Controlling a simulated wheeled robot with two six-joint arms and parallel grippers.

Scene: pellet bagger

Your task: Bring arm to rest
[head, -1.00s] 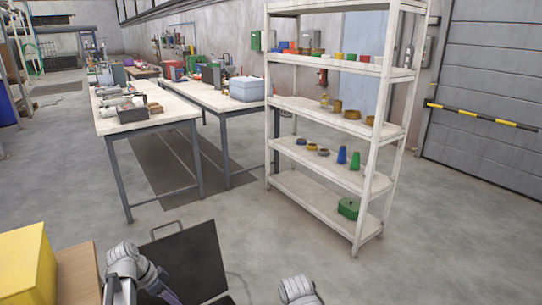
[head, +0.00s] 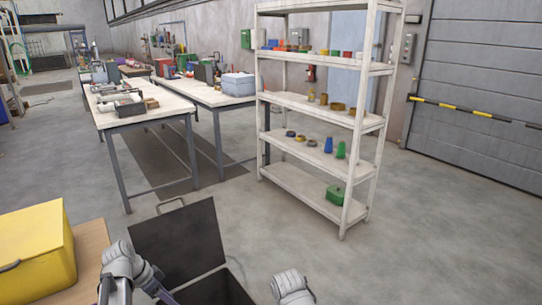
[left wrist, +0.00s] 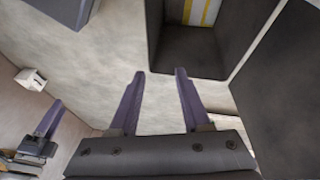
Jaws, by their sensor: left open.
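My left arm comes in at the lower left of the head view, with its grey wrist joint beside the open black case. In the left wrist view my left gripper (left wrist: 160,72) is open, its two purple fingers apart with only floor between them. Another purple finger and gripper part, which looks like my right gripper (left wrist: 48,118), shows at the left edge of that view; whether it is open or shut cannot be told. My right arm shows only as a grey joint at the bottom of the head view.
The black case (head: 178,245) stands with its lid up beside my left arm. A yellow box (head: 38,245) sits on a brown surface (head: 92,240) at the lower left. A white shelf (head: 300,195) and workbenches (head: 150,118) stand farther off. The floor right of the case is clear.

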